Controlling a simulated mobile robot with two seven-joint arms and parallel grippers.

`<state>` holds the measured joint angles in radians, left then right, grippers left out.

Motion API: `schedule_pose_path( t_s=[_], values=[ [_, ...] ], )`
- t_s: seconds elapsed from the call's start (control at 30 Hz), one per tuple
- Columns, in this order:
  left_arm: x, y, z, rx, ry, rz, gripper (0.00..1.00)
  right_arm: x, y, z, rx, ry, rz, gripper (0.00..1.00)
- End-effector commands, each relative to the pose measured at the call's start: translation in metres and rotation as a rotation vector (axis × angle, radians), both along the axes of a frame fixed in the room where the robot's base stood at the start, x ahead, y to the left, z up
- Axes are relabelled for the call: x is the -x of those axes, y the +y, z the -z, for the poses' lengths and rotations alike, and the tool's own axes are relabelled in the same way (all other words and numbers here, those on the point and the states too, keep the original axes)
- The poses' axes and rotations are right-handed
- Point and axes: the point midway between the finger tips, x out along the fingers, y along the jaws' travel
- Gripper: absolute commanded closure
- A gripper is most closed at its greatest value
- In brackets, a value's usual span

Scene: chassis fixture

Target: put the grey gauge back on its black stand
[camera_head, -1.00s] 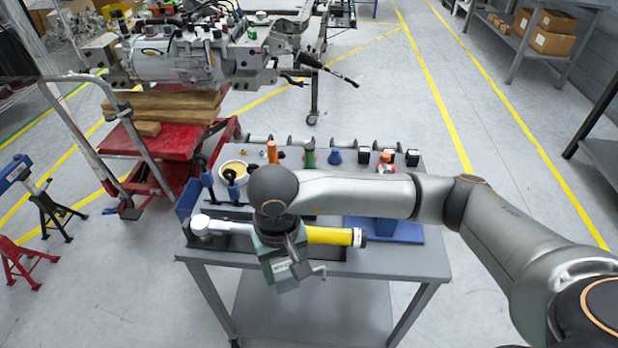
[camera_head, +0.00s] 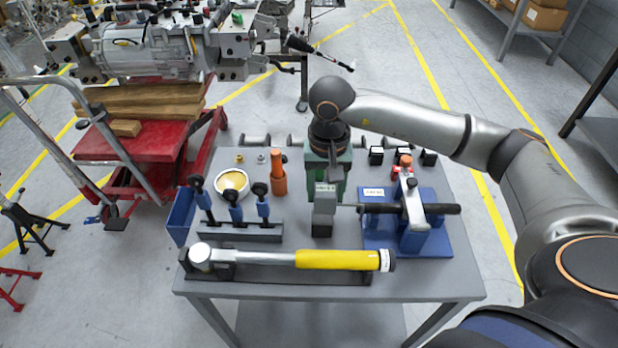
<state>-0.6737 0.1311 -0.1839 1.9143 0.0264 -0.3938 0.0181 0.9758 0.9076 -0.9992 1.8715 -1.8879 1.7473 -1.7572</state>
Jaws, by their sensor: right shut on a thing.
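My right gripper (camera_head: 325,182) points down over the middle of the table and is shut on the grey gauge (camera_head: 324,203). The gauge is a small grey block with a thin rod toward the right. A small black block (camera_head: 322,230) shows directly below the gauge; it looks like the black stand. I cannot tell whether the gauge rests on it or hangs just above it. The gripper hides the back of the gauge. My left gripper is not in view.
On the grey table (camera_head: 280,268), a yellow-handled tool (camera_head: 338,259) lies along the front. A blue fixture (camera_head: 436,240) stands close on the right, and a rack of blue-handled tools (camera_head: 240,232) on the left. An orange bottle (camera_head: 279,178) and a white bowl (camera_head: 232,184) stand behind.

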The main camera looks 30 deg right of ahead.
Motion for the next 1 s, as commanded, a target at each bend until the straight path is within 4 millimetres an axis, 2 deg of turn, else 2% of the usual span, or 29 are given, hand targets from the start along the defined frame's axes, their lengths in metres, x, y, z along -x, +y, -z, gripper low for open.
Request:
schedule_pose_path(
  t_s=[0.03,0.2,1.0],
  values=[
    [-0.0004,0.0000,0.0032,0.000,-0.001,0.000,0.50,-0.0001,0.0002,0.0061,-0.001,-0.002,-0.001,1.00],
    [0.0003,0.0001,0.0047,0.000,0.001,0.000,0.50,-0.0003,0.0005,0.0126,-0.002,-0.003,-0.002,1.00],
    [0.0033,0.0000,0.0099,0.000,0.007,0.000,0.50,0.0008,0.0018,0.0112,-0.001,-0.004,-0.002,1.00]
  ],
)
